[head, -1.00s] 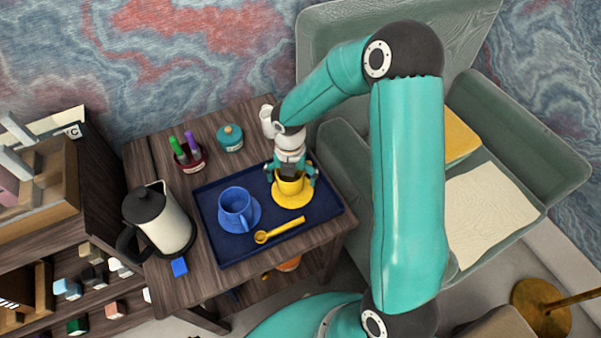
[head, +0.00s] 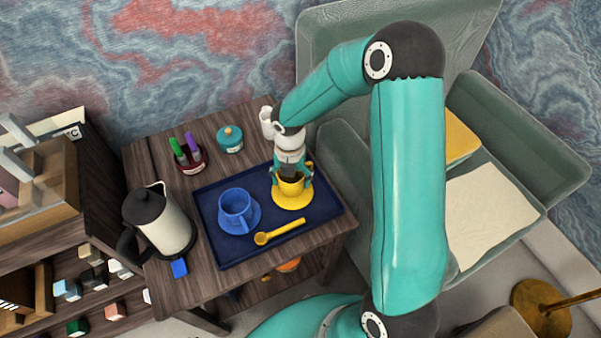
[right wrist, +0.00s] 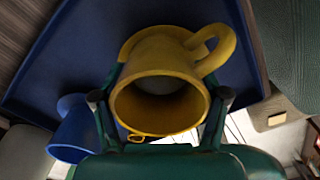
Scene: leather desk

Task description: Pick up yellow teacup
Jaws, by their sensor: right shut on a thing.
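The yellow teacup (head: 291,186) stands upright over its yellow saucer (head: 293,203) on the blue tray (head: 233,257). I cannot tell whether it touches the saucer. My right gripper (head: 292,178) points down over the cup and is shut on it, a finger on each side. In the right wrist view the yellow teacup (right wrist: 158,85) sits between the fingers of my right gripper (right wrist: 160,108), its mouth facing the camera and its handle at the upper right. My left gripper is not in view.
A blue cup (head: 236,205) on a blue saucer stands left of the yellow one. A yellow spoon (head: 280,231) lies in front. A kettle (head: 160,218), a pen holder (head: 190,158) and a teal jar (head: 230,138) stand on the table. A green armchair (head: 500,130) is at right.

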